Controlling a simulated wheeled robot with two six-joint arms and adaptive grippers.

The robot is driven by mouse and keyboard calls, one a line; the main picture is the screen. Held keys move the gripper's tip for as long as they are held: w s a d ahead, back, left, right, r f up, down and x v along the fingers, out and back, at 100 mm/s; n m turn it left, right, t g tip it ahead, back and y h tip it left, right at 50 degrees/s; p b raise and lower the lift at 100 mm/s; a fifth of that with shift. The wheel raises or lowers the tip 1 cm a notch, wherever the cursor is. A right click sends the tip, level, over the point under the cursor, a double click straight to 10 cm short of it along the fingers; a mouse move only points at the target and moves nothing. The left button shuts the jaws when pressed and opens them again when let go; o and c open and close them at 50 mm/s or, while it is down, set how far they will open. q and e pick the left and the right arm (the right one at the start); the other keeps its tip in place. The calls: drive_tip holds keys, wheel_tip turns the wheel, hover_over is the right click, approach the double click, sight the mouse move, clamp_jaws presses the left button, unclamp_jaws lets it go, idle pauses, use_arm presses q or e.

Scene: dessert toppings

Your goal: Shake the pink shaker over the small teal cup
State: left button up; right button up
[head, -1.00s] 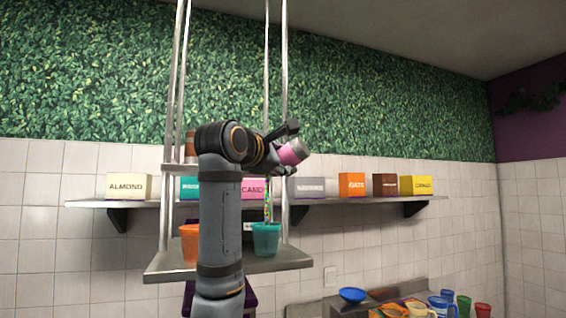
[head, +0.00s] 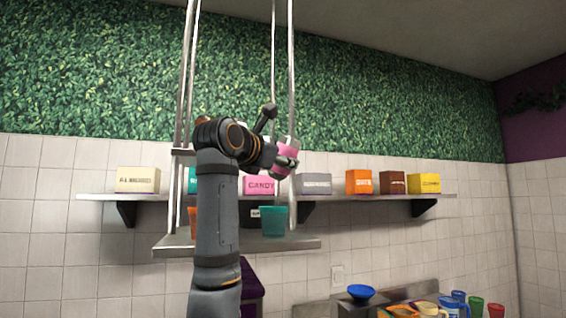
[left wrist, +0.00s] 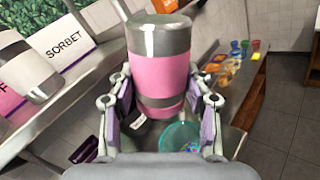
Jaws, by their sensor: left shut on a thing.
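My left gripper (head: 287,161) is shut on the pink shaker (head: 284,157), which has silver ends. It holds the shaker nearly upright, slightly tilted, above the small teal cup (head: 273,221). In the left wrist view the shaker (left wrist: 160,78) stands between the fingers (left wrist: 160,110). The teal cup (left wrist: 188,130) shows below it, partly hidden, with colored bits inside. The cup stands on a hanging metal shelf (head: 300,243). No stream falls from the shaker now. My right gripper is not in view.
An orange cup (head: 193,224) is mostly hidden behind my left arm. A wall shelf (head: 330,198) behind holds labeled boxes, including a pink candy box (head: 260,185) and an orange one (head: 359,181). A blue bowl (head: 361,292) and several cups stand lower right.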

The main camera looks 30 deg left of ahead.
use_arm(q)
drive_tip(key=shift+s+r+p, duration=0.1)
drive_tip(key=shift+r+p, duration=2.5)
drive_tip(key=shift+r, duration=1.05)
wheel_tip(320, 180, down, 7)
drive_tip(key=b, duration=0.7)
drive_tip(key=shift+f, duration=0.2)
drive_tip(key=shift+r, duration=0.1)
drive_tip(key=shift+s+r+p, duration=0.2)
drive_tip(key=shift+r+p, duration=2.8)
drive_tip(key=shift+r, duration=0.7)
